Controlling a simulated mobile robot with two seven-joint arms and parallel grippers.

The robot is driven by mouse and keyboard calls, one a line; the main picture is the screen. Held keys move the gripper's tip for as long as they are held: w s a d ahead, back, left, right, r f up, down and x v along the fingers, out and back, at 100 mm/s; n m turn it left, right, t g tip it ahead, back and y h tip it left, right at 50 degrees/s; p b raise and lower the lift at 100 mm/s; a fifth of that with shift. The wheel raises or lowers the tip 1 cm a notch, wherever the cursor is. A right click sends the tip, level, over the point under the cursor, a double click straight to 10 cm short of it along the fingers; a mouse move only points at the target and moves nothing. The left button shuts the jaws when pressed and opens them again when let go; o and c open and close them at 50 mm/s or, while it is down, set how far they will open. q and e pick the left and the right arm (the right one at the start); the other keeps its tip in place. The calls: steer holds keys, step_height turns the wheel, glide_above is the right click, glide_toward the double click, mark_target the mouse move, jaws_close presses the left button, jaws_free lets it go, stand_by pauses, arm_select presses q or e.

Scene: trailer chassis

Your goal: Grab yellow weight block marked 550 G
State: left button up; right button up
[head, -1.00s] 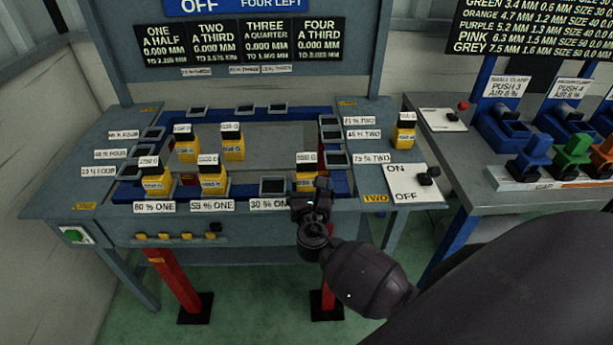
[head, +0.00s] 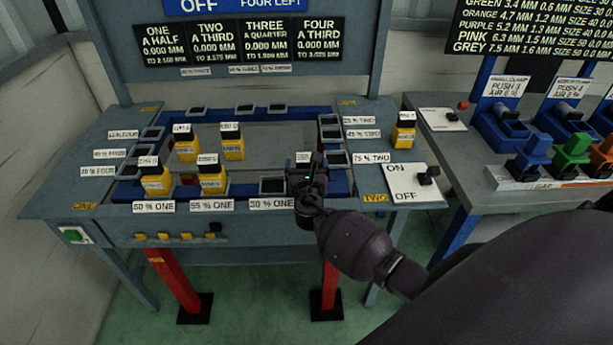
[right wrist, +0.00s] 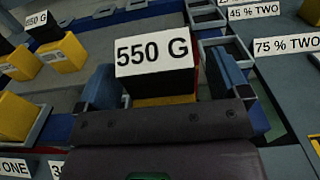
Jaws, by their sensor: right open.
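The yellow weight block marked 550 G shows in the right wrist view (right wrist: 154,66) with its black top and white label straight ahead; a strip of yellow shows below the black. In the head view my right gripper (head: 306,172) covers most of it, and only the edge of its label (head: 302,157) shows. In the right wrist view my right gripper (right wrist: 175,90) is open, with a blue finger on each side of the block. Whether the fingers touch it is not clear. My left gripper is not in view.
Several other yellow blocks (head: 232,148) stand on the grey table (head: 75,180). One more block (head: 403,138) stands at the right. Empty blue-framed slots, such as one by the 30 % ONE label (head: 272,203), line the tray. An ON/OFF switch panel (head: 414,182) lies to the right.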

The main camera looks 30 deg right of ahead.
steer(key=shift+c, duration=0.4)
steer(key=c, duration=1.3)
